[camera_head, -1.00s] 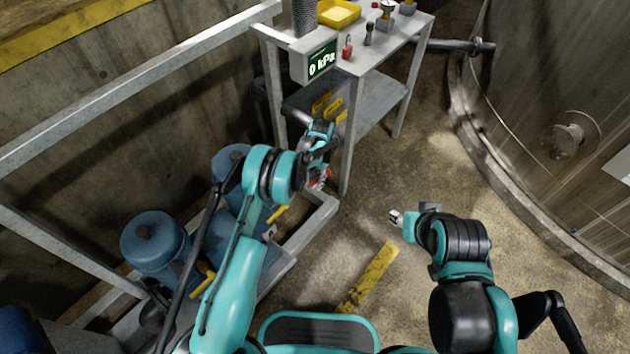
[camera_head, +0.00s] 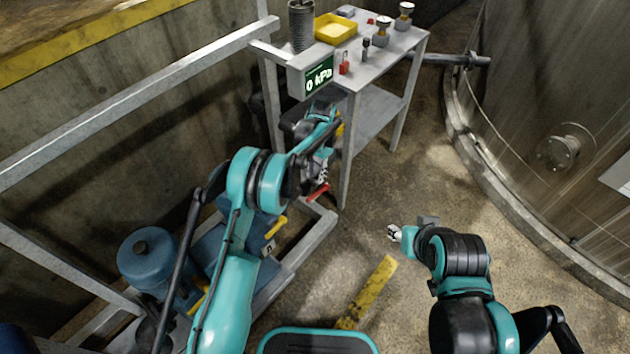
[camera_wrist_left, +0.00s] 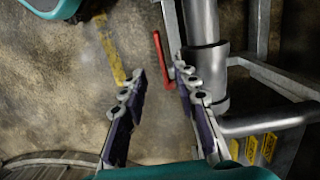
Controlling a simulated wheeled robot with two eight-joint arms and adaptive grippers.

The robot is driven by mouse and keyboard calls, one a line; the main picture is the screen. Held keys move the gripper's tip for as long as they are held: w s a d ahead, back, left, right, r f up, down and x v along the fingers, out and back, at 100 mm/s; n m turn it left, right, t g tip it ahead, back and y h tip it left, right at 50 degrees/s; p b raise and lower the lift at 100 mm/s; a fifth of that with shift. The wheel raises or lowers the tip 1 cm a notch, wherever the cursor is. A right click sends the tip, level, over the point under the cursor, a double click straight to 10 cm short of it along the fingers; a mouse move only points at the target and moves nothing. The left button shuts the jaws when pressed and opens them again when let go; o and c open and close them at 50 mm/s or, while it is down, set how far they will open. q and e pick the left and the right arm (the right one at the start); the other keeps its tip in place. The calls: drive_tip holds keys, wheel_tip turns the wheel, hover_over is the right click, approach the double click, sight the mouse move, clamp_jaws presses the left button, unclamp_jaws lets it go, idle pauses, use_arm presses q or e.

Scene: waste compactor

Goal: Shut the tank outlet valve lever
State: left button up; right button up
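The red valve lever (camera_head: 318,193) shows just below my left gripper (camera_head: 322,170), by the foot of the bench frame. In the left wrist view the red lever (camera_wrist_left: 160,52) has a long straight arm and a bend near a grey pipe (camera_wrist_left: 202,75). My left gripper (camera_wrist_left: 160,76) is open there, its two fingers well apart. The lever lies beyond the fingertips, close to the right finger; whether they touch is unclear. Nothing is held. My right gripper (camera_head: 394,233) is low over the floor, away from the lever; its fingers are too small to read.
A metal bench (camera_head: 395,50) carries a yellow tray (camera_head: 336,28) and small valve parts. A display (camera_head: 318,78) reads 0 kPa. A blue vessel (camera_head: 150,262) stands lower left. A large tank (camera_head: 560,100) fills the right.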

use_arm(q)
drive_tip(key=shift+r, duration=0.15)
drive_tip(key=t+p, duration=0.1)
drive_tip(key=p, duration=0.2)
hover_over(313, 195)
drive_tip(key=shift+h, duration=0.4)
wheel_tip(313, 195, down, 4)
drive_tip(key=shift+w+f, duration=0.15)
drive_tip(key=shift+f, duration=0.05)
wheel_tip(313, 195, down, 8)
drive_tip(key=b, duration=0.3)
drive_tip(key=shift+f, duration=0.2)
clamp_jaws()
drive_tip(key=shift+r, duration=0.1)
